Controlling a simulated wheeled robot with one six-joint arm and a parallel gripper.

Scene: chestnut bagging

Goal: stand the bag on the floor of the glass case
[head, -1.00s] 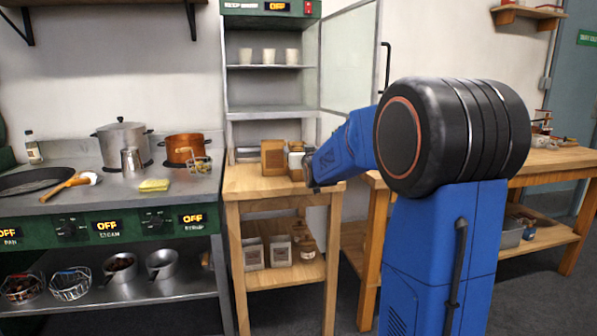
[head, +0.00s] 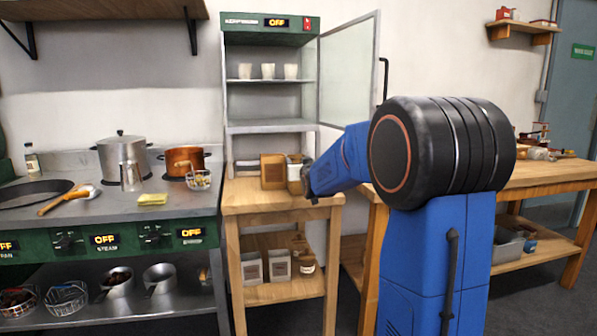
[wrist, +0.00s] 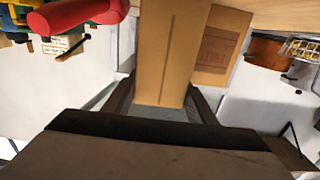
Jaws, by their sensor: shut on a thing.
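A brown paper bag (wrist: 165,50) is between my gripper's two dark fingers (wrist: 163,100) in the wrist view. In the head view the held bag (head: 294,178) shows just left of my gripper (head: 308,182), partly hidden, over the small wooden table. My gripper is shut on it. The glass case (head: 272,30) stands behind the table, its glass door (head: 348,70) swung open to the right. The case floor (head: 265,127) looks bare, and a shelf above it holds three pale cups (head: 268,71).
A second brown bag (head: 272,171) stands close left of the held bag on the small wooden table (head: 255,204); it also shows in the wrist view (wrist: 220,45). The steel counter (head: 120,203) with pots is to the left. A wooden workbench (head: 545,174) is right.

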